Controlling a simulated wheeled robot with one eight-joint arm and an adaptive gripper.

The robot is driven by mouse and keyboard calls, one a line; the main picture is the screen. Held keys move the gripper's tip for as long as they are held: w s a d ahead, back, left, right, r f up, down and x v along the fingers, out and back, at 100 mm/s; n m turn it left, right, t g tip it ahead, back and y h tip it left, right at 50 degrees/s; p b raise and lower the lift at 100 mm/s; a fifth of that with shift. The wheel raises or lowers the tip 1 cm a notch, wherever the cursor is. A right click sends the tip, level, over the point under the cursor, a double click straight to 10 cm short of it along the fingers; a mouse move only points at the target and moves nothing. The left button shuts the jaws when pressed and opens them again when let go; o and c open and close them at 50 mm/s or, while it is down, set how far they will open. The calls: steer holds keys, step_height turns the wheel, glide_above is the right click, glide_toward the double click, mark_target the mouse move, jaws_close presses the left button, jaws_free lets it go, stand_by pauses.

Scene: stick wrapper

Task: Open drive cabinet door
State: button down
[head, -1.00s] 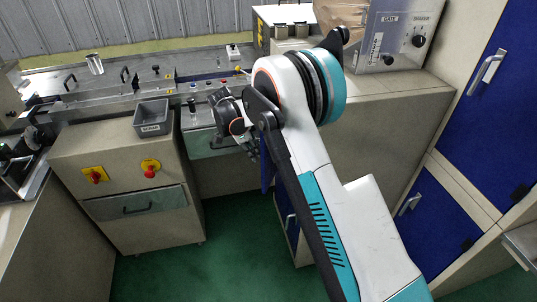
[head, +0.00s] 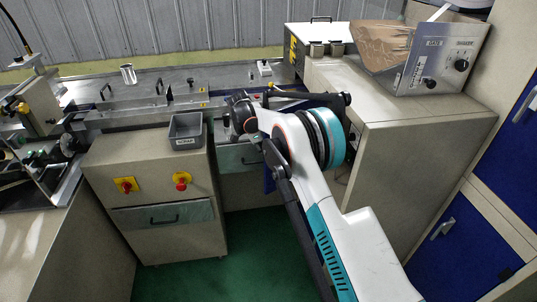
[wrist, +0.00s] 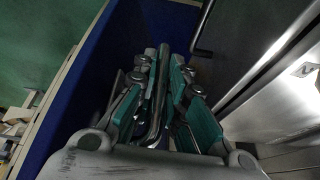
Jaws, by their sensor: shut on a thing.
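The blue door (wrist: 75,100) fills the left and middle of the wrist view, with a pale edge along its left side. In the wrist view my gripper (wrist: 158,88) has its teal-padded fingers closed around a metal bar handle (wrist: 157,105) in front of the blue surface. In the head view my gripper (head: 262,150) is small and partly hidden by my arm, by the worktop's front. A narrow blue strip of the door (head: 268,182) shows below it. How far the door stands open cannot be told.
A beige cabinet with a drawer (head: 165,222) stands left of my gripper. A beige cabinet (head: 405,150) bearing a control box (head: 430,65) stands right. Other blue doors (head: 455,255) are at the far right. The green floor (head: 225,265) is clear between the cabinets.

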stand_by(0.3)
steer(key=c, duration=1.9)
jaws_free()
steer(key=shift+w, duration=0.1)
steer(key=shift+r, duration=0.1)
steer(key=v, duration=1.1)
steer(key=shift+r, duration=0.45)
steer(key=shift+a, duration=0.1)
